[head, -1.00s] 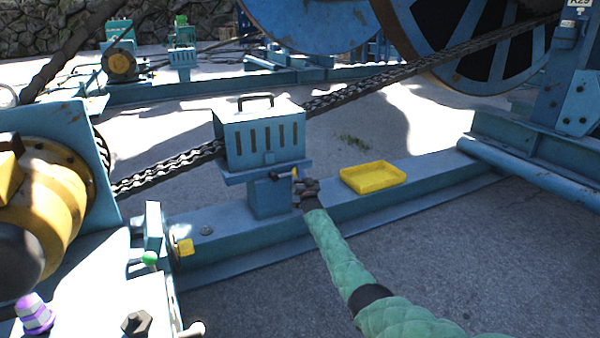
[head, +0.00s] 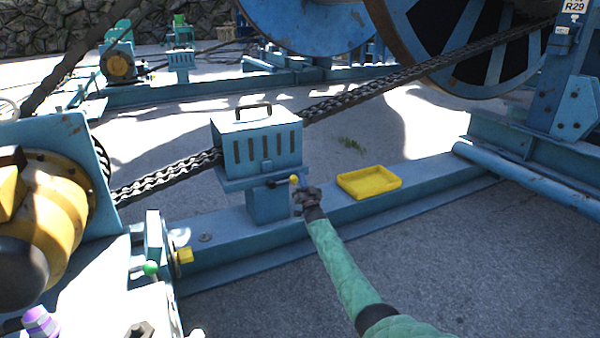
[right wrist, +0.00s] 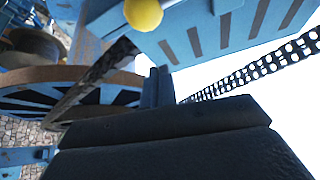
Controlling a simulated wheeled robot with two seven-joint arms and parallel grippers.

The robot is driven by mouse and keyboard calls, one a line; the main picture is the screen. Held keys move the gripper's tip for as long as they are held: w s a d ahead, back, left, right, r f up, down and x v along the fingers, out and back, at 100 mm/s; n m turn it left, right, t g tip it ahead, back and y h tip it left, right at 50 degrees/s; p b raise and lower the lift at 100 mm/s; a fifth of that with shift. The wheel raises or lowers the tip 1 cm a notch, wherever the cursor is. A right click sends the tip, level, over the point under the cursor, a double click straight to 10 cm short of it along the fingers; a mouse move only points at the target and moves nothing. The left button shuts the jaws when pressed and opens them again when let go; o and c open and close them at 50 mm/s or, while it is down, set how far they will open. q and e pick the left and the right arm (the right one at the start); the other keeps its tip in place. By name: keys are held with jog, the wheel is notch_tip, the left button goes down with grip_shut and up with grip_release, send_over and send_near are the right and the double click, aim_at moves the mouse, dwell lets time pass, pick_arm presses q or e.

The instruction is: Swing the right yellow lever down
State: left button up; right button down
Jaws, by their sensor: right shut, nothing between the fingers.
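The right yellow lever shows in the head view as a short dark bar with a round yellow knob (head: 294,179), on the front of the blue slotted box (head: 258,143). The bar is close to level, its knob end slightly higher. The knob also shows large at the top of the right wrist view (right wrist: 143,13). My right gripper (head: 299,196) is shut and empty, just below and to the right of the knob; I cannot tell whether it touches. In the right wrist view its closed fingers (right wrist: 157,86) lie below the knob. My left gripper is not in view.
The box stands on a post on a long blue beam (head: 410,178). A yellow tray (head: 369,181) lies on the beam right of my gripper. A chain (head: 165,177) runs through the box toward the big reel (head: 470,45). A green-knobbed lever (head: 151,268) is at lower left.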

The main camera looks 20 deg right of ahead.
jog(key=p+v, duration=0.1)
jog(key=v, duration=0.5)
jog(key=shift+p, duration=0.35)
jog(key=shift+s, duration=0.1)
jog(key=shift+n, duration=0.3)
